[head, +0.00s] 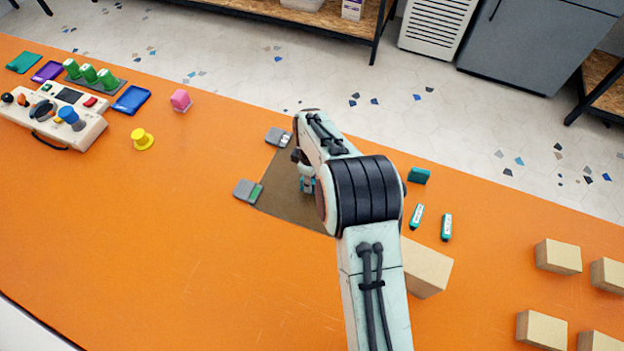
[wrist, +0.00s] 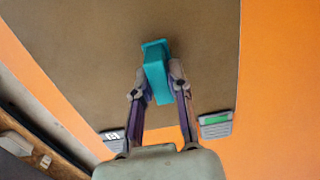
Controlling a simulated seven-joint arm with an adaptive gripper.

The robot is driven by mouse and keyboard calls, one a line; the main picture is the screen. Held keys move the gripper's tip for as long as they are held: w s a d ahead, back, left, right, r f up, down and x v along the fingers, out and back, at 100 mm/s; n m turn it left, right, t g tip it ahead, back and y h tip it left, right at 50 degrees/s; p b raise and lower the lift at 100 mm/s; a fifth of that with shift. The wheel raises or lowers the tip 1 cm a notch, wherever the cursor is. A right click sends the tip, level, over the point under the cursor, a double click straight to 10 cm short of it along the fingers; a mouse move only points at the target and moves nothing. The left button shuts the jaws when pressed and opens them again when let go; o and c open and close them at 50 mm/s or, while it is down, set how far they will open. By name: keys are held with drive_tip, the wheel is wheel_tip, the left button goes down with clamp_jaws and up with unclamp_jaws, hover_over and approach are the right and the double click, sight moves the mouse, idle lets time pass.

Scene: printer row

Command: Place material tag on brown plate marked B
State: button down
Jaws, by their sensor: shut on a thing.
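The brown plate (head: 283,193) lies flat on the orange table, partly hidden behind my arm in the head view. In the wrist view the plate (wrist: 95,50) fills much of the picture. My gripper (wrist: 160,72) is shut on a teal tag (wrist: 157,60), which sits between its two fingers over the plate. I cannot tell whether the tag touches the plate. In the head view my gripper (head: 307,185) is mostly hidden by my arm. I cannot read a letter B.
Right of my arm are a teal block (head: 418,175), two teal-and-white sticks (head: 416,216) and a cardboard box (head: 426,268). Several more boxes (head: 558,256) stand at right. The front left table is clear.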

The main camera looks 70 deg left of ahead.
drive_tip(key=shift+f, duration=0.55)
drive_tip(key=shift+f, duration=0.1)
drive_tip(key=c, duration=1.1)
unclamp_jaws()
drive_tip(key=shift+o, duration=0.2)
